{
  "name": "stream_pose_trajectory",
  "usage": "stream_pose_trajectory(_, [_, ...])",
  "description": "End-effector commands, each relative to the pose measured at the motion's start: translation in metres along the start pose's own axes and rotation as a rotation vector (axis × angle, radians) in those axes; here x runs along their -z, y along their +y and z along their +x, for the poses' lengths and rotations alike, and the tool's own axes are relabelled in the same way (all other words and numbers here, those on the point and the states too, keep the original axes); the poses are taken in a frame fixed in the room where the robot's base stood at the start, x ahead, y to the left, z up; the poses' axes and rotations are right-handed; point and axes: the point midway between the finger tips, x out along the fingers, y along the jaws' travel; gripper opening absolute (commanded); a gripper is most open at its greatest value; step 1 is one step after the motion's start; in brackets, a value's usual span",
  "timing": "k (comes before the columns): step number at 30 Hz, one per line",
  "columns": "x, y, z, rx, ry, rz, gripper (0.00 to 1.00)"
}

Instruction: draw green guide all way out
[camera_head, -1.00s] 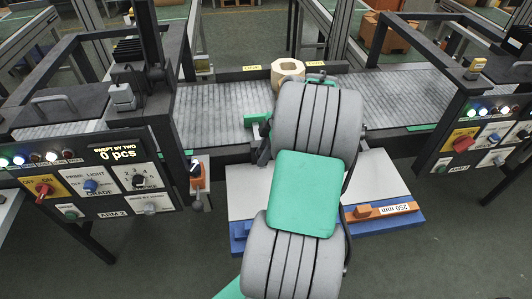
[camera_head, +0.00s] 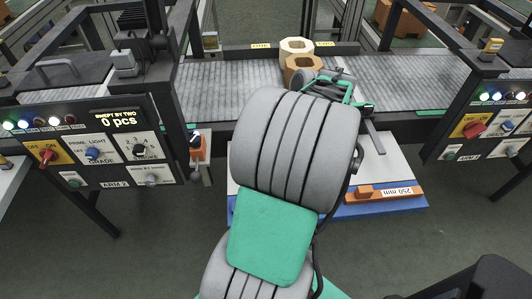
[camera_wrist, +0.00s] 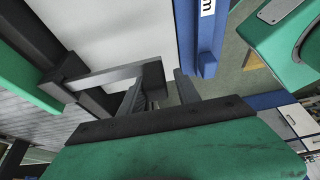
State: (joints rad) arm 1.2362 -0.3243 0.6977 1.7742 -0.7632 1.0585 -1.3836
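The green guide (camera_wrist: 24,88) shows in part at the left of the wrist view, along the conveyor's edge. A dark bracket and a grey bar (camera_wrist: 105,77) reach right from beside it, ending in a dark block (camera_wrist: 152,80). My gripper (camera_wrist: 158,92) has its two fingers apart, with the block's end showing near the gap between them. I cannot tell whether they touch. In the head view my gripper (camera_head: 338,88) is by the conveyor's near edge, its fingertips hidden. A grey bar (camera_head: 373,138) sticks out toward me over the white board there; my arm hides much of this edge.
The conveyor (camera_head: 225,85) carries a pale ring-shaped piece (camera_head: 297,46) and an orange-brown one (camera_head: 303,66). A blue-edged white board (camera_head: 400,212) bears an orange block marked 250 mm (camera_head: 385,191). Control panels flank it; the left panel (camera_head: 115,152) reads 0 pcs.

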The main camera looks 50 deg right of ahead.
Motion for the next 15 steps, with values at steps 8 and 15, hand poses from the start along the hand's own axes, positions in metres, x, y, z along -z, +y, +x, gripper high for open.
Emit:
stream_pose_trajectory(8, [0.001, 0.001, 0.0, -0.001, 0.0, -0.002, 0.49])
stream_pose_trajectory(15, [0.001, 0.002, -0.017, -0.005, -0.001, -0.002, 0.49])
